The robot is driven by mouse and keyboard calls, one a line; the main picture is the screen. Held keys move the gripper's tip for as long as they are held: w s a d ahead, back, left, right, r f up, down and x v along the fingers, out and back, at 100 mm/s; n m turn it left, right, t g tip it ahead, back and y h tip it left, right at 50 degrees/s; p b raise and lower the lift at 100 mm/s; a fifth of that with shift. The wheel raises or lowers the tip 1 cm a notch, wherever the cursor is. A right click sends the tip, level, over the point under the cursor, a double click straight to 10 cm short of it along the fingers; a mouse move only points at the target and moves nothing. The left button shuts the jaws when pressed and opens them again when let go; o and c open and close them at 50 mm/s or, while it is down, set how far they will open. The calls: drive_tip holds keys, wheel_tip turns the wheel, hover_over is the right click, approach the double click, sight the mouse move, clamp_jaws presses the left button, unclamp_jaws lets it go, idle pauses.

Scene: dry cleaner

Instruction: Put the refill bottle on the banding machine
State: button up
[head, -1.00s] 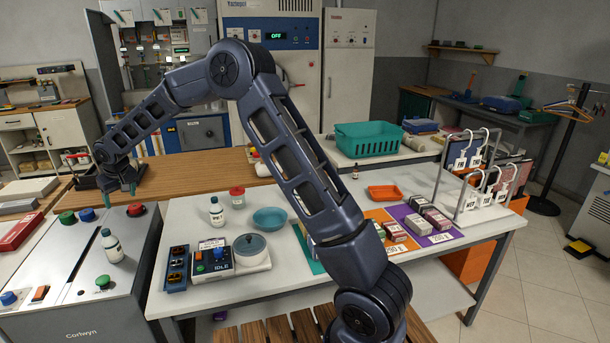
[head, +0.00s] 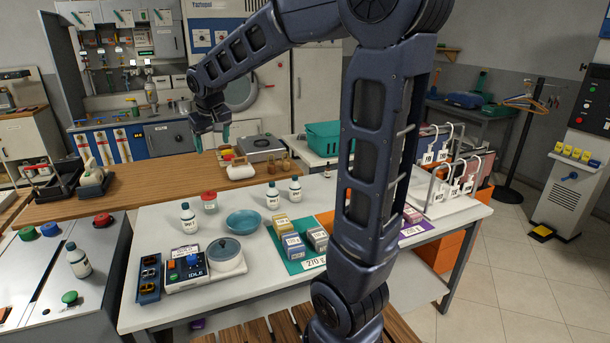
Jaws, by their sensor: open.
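Several similar white bottles with dark caps are in the head view; I cannot tell which is the refill bottle. One bottle (head: 78,262) stands on the grey machine at left (head: 30,265), which has coloured buttons and a dark slot and may be the banding machine. Another bottle (head: 188,219) stands on the white table by the blue bowl. Two more, a bottle (head: 272,196) and a bottle (head: 295,191), stand farther right near the table's back edge. My gripper (head: 212,141) is open and empty, raised over the wooden counter, apart from all the bottles.
Black trays (head: 60,182) sit on the counter's left end (head: 155,190). My upright arm hides the table's right-centre.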

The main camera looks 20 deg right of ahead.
drive_tip(key=s+d+f+m, duration=0.2)
drive_tip(key=s+d, duration=0.8)
drive_tip(key=s, duration=0.2)
drive_tip(key=s+d+f+m, duration=0.1)
drive_tip(key=s+d+m, duration=0.1)
drive_tip(key=s+d, duration=0.7)
drive_tip(key=s, duration=0.3)
drive_tip(key=shift+s+d+f, duration=0.35)
drive_tip(key=shift+s+f, duration=0.05)
